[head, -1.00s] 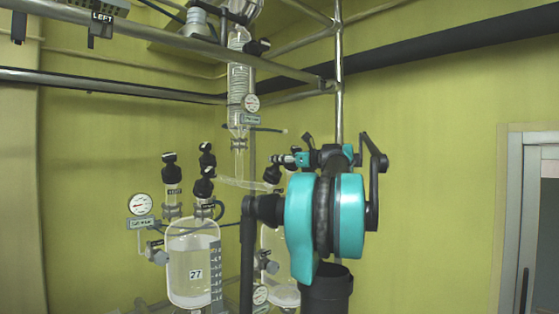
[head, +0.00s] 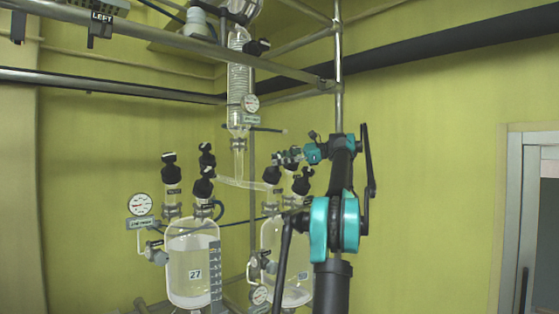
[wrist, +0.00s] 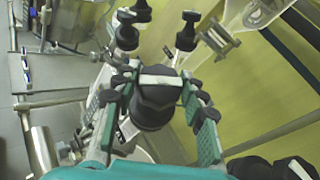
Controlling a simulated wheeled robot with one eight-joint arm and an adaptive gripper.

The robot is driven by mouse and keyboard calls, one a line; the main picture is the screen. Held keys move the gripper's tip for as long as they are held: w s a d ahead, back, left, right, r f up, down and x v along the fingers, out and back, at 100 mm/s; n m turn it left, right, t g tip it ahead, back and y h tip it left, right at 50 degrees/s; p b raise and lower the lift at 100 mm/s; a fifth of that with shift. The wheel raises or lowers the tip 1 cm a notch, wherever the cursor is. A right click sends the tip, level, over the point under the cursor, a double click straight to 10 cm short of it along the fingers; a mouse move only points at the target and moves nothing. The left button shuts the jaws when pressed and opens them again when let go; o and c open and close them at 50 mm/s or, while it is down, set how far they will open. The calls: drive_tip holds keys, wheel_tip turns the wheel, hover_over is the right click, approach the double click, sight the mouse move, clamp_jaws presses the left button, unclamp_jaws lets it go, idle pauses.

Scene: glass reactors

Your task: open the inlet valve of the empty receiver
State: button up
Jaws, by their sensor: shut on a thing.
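Two glass receivers stand side by side in the head view. The left receiver (head: 180,275), marked 27, holds pale contents. The right receiver (head: 270,240) is partly hidden behind my arm, and I cannot tell how full it is. Black-capped valves rise from both tops; one over the right receiver (head: 272,175) is close to my gripper (head: 288,157). In the wrist view my gripper (wrist: 160,105) is shut on a black valve knob (wrist: 152,105) with a white bar across its top. The fingers sit on both sides of the knob.
Another gauge (head: 140,204) stands at left. Metal frame pipes (head: 338,80) cross above and behind. More black caps (wrist: 187,35) show beyond the held knob.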

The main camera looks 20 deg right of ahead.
drive_tip(key=shift+n+g, duration=1.1)
drive_tip(key=o, duration=1.2)
drive_tip(key=shift+c, duration=0.2)
drive_tip(key=shift+m+t, duration=0.8)
